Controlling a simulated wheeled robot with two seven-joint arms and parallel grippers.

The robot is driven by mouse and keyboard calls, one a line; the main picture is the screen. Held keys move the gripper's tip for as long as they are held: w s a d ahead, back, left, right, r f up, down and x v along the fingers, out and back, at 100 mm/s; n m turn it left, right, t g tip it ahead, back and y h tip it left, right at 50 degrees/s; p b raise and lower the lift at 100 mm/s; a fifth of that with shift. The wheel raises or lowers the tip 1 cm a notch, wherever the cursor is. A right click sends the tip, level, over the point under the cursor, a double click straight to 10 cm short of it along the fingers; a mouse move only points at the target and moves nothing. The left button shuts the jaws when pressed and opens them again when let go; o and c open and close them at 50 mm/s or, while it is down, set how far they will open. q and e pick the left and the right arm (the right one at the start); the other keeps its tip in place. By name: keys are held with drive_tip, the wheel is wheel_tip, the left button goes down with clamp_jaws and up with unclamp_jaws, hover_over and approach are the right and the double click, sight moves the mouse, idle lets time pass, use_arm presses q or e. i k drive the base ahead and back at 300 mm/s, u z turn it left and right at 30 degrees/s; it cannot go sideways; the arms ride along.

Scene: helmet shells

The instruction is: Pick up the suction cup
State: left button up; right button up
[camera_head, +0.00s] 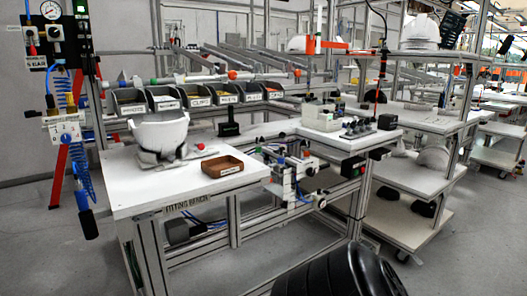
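I cannot clearly make out a suction cup. A small red piece (201,146) lies on the white fitting bench (130,192), to the right of a white helmet shell (160,133). The shell rests on a grey support (150,158). A dark handle-like tool (89,224) hangs at the left, below a blue coiled hose (82,172), beside the bench corner. Whether either the red piece or the hanging tool is the suction cup is too small to tell. Neither of my grippers is in view.
A brown open tray (222,166) sits near the bench's right edge. Several labelled bins (163,98) line the back. An air gauge panel (57,35) stands at the left. A side table with devices (325,117) and a shelf cart (420,175) are to the right.

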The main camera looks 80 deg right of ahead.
sight(282, 147)
drive_tip(key=z, duration=1)
drive_tip(key=i, duration=1.05)
drive_tip(key=z, duration=1.15)
